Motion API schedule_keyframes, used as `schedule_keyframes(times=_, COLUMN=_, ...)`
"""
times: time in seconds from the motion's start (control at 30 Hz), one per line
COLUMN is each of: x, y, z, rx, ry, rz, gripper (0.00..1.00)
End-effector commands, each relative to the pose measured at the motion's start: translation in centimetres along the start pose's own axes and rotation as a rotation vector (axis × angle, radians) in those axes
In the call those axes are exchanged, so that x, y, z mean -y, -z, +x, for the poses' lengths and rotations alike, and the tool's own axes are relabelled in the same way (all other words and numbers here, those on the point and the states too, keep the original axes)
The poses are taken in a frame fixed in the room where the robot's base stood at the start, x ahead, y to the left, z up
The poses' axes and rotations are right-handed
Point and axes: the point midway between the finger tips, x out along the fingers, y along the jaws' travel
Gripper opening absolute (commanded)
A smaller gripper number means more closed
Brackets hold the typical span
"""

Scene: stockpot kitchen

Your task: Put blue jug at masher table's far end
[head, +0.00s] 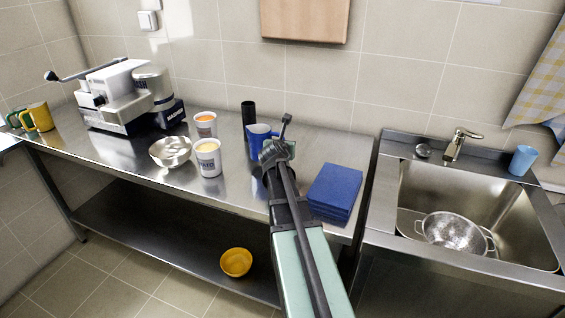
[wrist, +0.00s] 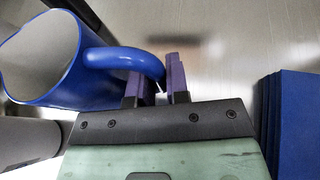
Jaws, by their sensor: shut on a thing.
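The blue jug (head: 257,138) is at the right half of the steel masher table (head: 125,157), in front of the wall. It shows large at the left of the wrist view (wrist: 75,78), its open mouth facing left in that picture. My gripper (wrist: 163,82) is shut on the jug's handle, with a purple-padded finger on each side. In the head view my gripper (head: 272,148) is partly hidden by my wrist. I cannot tell whether the jug touches the tabletop. The masher machine (head: 128,95) stands toward the table's left end.
A black cylinder (head: 248,113) stands close behind the jug. Two white tubs (head: 208,160) (head: 205,127) and a metal bowl (head: 170,153) stand to its left. Yellow (head: 40,117) and green (head: 16,119) mugs occupy the far left end.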

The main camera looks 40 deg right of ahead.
Motion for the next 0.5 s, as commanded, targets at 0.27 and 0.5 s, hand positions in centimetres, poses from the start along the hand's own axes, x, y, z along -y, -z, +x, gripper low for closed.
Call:
schedule_keyframes(times=0.27, x=0.0, y=3.0, z=1.2, rx=0.0, ry=0.0, rz=0.0, gripper=0.0)
schedule_keyframes(times=0.5, x=0.0, y=3.4, z=1.4, rx=0.0, ry=0.0, rz=0.0, gripper=0.0)
